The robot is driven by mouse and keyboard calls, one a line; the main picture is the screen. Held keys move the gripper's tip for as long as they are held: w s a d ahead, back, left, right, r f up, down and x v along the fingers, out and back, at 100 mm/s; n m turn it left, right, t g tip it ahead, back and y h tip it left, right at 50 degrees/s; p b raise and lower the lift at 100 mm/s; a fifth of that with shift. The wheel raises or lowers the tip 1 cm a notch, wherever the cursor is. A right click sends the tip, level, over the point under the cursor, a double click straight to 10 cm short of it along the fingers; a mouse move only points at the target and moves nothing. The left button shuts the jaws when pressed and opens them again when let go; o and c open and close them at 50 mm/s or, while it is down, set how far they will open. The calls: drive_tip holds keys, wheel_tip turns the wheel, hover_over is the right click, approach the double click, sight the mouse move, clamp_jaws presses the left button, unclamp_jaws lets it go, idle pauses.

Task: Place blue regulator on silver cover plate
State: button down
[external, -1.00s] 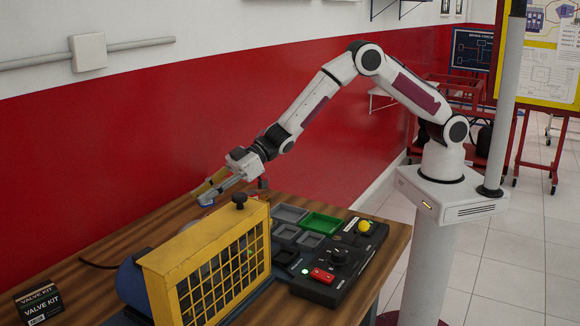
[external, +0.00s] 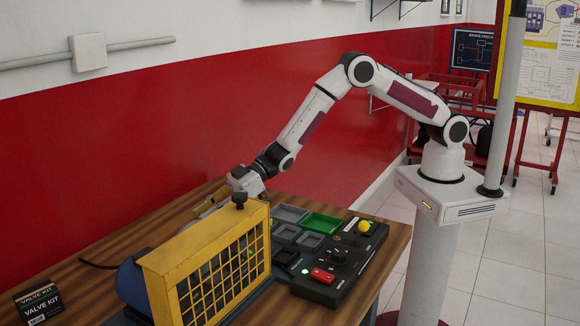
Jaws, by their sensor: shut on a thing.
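My gripper (external: 212,209) points down and to the left over the wooden table, just behind the yellow guard. The guard hides its fingertips. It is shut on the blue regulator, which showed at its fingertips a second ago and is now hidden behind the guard. I cannot make out the silver cover plate; the guard blocks the area beneath and behind my gripper.
Trays, one a green tray (external: 322,223), and a black control box (external: 339,262) lie to the right. A valve kit box (external: 39,301) sits at lower left.

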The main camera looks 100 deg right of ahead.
drive_tip(key=shift+f, duration=0.3)
drive_tip(key=c, duration=1.8)
unclamp_jaws()
drive_tip(key=shift+r, duration=0.2)
drive_tip(key=shift+v, duration=6)
